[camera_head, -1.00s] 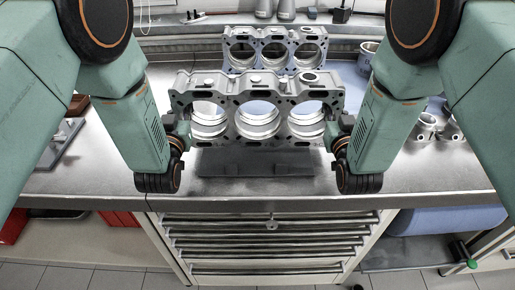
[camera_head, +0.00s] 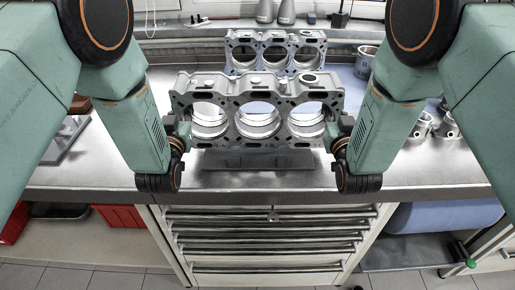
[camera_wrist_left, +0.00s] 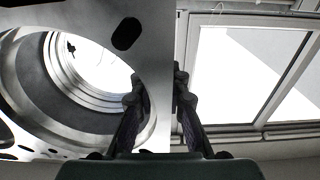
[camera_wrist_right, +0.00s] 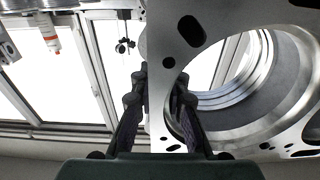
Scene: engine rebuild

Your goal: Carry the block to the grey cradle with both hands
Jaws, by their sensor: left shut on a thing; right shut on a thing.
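The engine block (camera_head: 258,88), silver-grey with three big round bores, hangs level between my two grippers above the bench. My left gripper (camera_head: 178,126) is shut on its left end and my right gripper (camera_head: 341,126) on its right end. In the left wrist view the fingers (camera_wrist_left: 160,88) straddle the wall of the block (camera_wrist_left: 155,40). In the right wrist view the fingers (camera_wrist_right: 161,88) do the same on the block's wall (camera_wrist_right: 165,30). A dark grey flat piece (camera_head: 258,161), perhaps the cradle, lies on the bench below the block, its rear part hidden.
A second, similar block (camera_head: 232,58) stands behind. Metal parts (camera_head: 447,128) stand at right, with a cup (camera_head: 366,62) farther back. A grey fixture (camera_head: 62,145) is at left. The bench (camera_head: 400,176) is bare along its front, above a drawer cabinet (camera_head: 270,240).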

